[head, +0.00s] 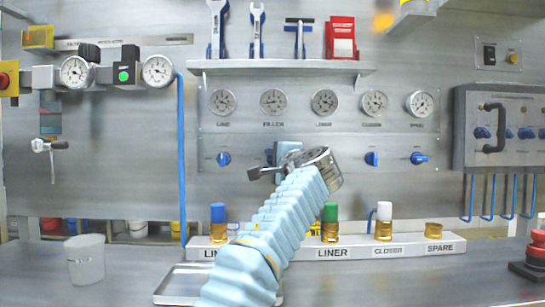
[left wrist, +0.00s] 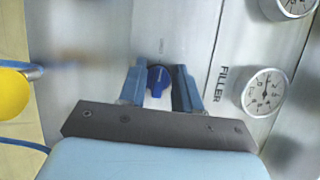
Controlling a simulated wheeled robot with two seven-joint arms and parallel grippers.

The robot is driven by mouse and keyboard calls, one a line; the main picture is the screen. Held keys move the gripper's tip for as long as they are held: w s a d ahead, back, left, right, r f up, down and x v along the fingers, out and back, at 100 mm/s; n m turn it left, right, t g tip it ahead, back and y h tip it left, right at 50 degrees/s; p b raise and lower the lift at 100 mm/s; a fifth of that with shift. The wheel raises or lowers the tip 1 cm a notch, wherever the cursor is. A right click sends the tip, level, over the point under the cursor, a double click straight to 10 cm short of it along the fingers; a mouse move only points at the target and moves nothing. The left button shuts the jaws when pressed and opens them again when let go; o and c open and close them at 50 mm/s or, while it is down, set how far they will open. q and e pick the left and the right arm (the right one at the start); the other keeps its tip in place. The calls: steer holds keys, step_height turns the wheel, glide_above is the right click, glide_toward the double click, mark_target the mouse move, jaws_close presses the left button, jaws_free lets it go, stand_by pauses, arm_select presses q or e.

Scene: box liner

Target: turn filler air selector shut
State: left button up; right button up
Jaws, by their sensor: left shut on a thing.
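The filler air selector is a small blue knob (left wrist: 157,80) on the grey panel, below the gauge labelled FILLER (head: 273,102). That gauge also shows in the left wrist view (left wrist: 265,92). My left gripper (left wrist: 159,90) has its two blue fingers on either side of the knob and is shut on it. In the head view my left gripper (head: 268,163) is at the panel, under the FILLER gauge, and it hides most of the knob. The knob's exact pointing direction cannot be told. My right gripper is not in view.
Other blue selectors sit in the same row: the line one (head: 224,158), the closer one (head: 371,158) and the spare one (head: 418,158). A labelled rack (head: 400,247) with capped bottles stands below. A tool shelf (head: 280,66) juts out above the gauges.

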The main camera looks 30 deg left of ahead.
arm_select(q)
steer(key=shift+f+n, duration=0.1)
steer(key=shift+n, duration=0.2)
stand_by(0.4)
steer(key=o, duration=0.7)
steer(key=shift+c, duration=0.2)
steer(key=b+v, duration=0.3)
steer(key=v, duration=1.1)
steer(key=shift+b, duration=0.35)
steer(key=shift+a, duration=0.1)
